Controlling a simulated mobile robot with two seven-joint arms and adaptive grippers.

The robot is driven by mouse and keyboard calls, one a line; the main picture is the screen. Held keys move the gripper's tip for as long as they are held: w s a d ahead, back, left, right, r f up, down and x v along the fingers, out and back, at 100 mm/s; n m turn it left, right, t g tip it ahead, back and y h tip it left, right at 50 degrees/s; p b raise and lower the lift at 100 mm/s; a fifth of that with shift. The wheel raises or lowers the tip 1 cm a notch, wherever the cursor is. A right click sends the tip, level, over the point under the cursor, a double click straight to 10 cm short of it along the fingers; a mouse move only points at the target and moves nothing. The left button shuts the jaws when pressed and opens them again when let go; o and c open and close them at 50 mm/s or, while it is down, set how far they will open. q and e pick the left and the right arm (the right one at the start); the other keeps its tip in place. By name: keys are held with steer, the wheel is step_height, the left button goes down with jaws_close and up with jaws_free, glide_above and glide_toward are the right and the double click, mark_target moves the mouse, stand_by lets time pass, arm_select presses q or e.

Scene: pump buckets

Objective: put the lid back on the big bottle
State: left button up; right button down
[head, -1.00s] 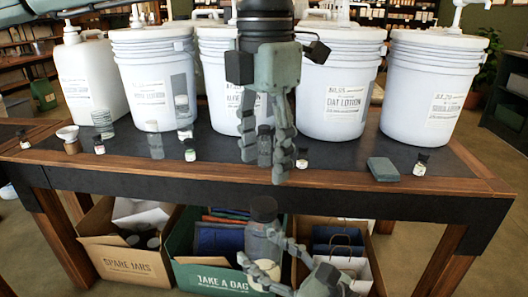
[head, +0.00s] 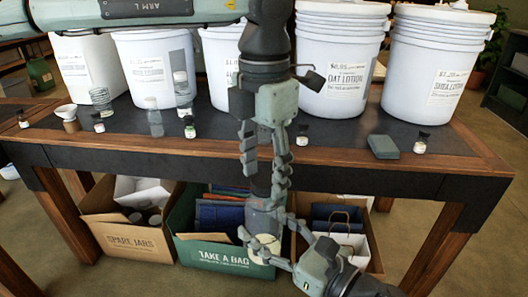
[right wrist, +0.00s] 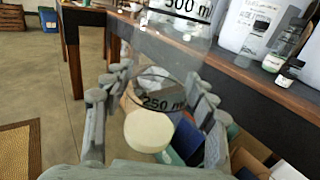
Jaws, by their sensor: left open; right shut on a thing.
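The big bottle (head: 262,222) is clear with a pale patch low down, held upright in front of the table edge. My right gripper (head: 266,238) is shut on it from below right. The right wrist view shows its clear wall (right wrist: 165,55) with 500 and 250 marks between my fingers. The dark lid (head: 263,182) shows at the bottle's top. I cannot tell whether it is fully seated. My left gripper (head: 265,175) points down from above, open, with its fingers on either side of the lid. Whether they touch it is unclear.
Several white pump buckets (head: 340,75) line the back of the table (head: 330,168). Small dark-capped jars (head: 421,142) and a grey-green block (head: 383,147) stand near its front. Below are a spare jars box (head: 125,240) and a green bag box (head: 222,252).

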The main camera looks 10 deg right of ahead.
arm_select(q)
steer(key=shift+f, duration=0.15)
steer(key=c, duration=1.2)
steer(key=o, duration=1.3)
steer(key=shift+o, duration=0.2)
step_height(320, 180, up, 12)
